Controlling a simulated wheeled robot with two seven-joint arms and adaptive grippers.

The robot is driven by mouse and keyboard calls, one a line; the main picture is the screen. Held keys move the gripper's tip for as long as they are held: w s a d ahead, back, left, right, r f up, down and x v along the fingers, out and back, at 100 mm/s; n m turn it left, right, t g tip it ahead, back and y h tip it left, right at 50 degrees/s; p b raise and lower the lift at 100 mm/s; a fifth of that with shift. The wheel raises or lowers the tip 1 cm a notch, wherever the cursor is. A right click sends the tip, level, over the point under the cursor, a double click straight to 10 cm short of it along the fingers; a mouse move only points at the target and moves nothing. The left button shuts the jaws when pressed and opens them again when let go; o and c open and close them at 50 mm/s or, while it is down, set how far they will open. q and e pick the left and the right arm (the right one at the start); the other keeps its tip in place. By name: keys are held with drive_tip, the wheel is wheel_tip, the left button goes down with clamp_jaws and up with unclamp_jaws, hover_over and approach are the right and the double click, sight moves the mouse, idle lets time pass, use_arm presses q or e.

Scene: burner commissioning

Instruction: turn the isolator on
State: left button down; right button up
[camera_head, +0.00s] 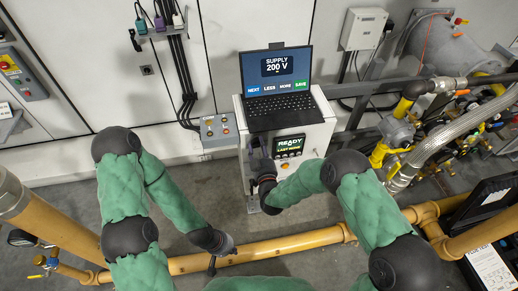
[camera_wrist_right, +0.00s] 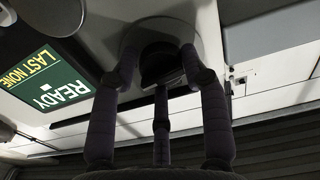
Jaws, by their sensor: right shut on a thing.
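A dark isolator knob (camera_wrist_right: 160,65) on a round grey plate shows in the right wrist view, on the cabinet face beside the lit screen. My right gripper (camera_wrist_right: 158,85) has its dark fingers around the knob and is shut on it. In the head view my right gripper (camera_head: 257,158) is at the left part of the cabinet (camera_head: 316,136) front, and its hand hides most of the isolator. The knob's exact setting cannot be read. My left gripper (camera_head: 212,264) hangs low over the floor, away from the cabinet; its fingers are too small to judge.
The screen (camera_head: 290,146) reads "READY" and "LAST NONE". A laptop (camera_head: 277,85) showing "SUPPLY 200 V" stands on the cabinet. A small button box (camera_head: 218,128) is to its left. Yellow pipes (camera_head: 290,246) cross the floor in front; pipework and valves (camera_head: 395,135) crowd the right.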

drive_tip(key=shift+s+f+m, duration=0.2)
drive_tip(key=shift+f+m, duration=0.3)
drive_tip(key=shift+m, duration=0.3)
drive_tip(key=o, duration=1.1)
drive_tip(key=shift+w+r, duration=0.1)
drive_tip(key=shift+r, duration=0.1)
drive_tip(key=s, duration=0.4)
drive_tip(key=s+d, duration=0.1)
drive_tip(key=s, duration=0.3)
drive_tip(key=s+d, duration=0.1)
drive_tip(key=s, duration=0.2)
drive_tip(key=shift+s+d, duration=0.15)
drive_tip(key=shift+s, duration=0.25)
